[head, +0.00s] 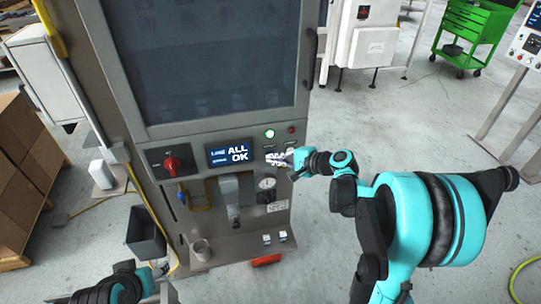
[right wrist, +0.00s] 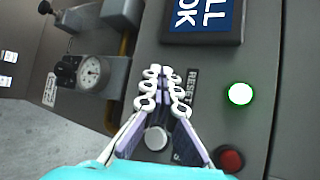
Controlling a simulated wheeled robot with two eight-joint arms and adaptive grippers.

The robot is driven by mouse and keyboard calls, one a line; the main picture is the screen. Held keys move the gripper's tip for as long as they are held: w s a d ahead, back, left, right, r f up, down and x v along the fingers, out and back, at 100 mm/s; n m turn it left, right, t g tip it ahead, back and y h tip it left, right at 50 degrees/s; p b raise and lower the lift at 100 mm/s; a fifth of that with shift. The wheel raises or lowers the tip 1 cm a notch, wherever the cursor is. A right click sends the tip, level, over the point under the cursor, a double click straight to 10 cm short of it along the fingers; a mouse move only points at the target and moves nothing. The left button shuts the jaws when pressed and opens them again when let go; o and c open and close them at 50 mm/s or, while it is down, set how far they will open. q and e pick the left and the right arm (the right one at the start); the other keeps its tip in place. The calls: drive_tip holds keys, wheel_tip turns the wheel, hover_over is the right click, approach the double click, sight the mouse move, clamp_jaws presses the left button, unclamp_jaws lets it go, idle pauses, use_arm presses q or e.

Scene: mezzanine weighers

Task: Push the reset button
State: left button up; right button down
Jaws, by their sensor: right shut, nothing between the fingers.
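A small RESET label (right wrist: 192,88) is on the grey machine panel in the right wrist view, left of the lit green button (right wrist: 240,94). My right gripper (right wrist: 165,76) is shut and empty; its white fingertips are in front of the panel next to that label and hide the surface behind them. I cannot tell whether they touch it. A silver round button (right wrist: 156,138) shows between the finger links, and a red one (right wrist: 230,160) is at lower right. In the head view, the right gripper (head: 275,158) is just below the green light (head: 270,134), right of the display.
The display (head: 229,153) reads ALL OK. A red rotary switch (head: 171,164) is left of it, and a gauge (head: 266,183) is below the right gripper. Part of my left arm shows at lower left, its jaws unclear. A green cart (head: 470,28) stands far right; open floor lies between.

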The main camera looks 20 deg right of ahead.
drive_tip(key=shift+s, duration=0.85)
drive_tip(key=s, duration=0.5)
drive_tip(key=shift+a, duration=0.25)
idle(0.7)
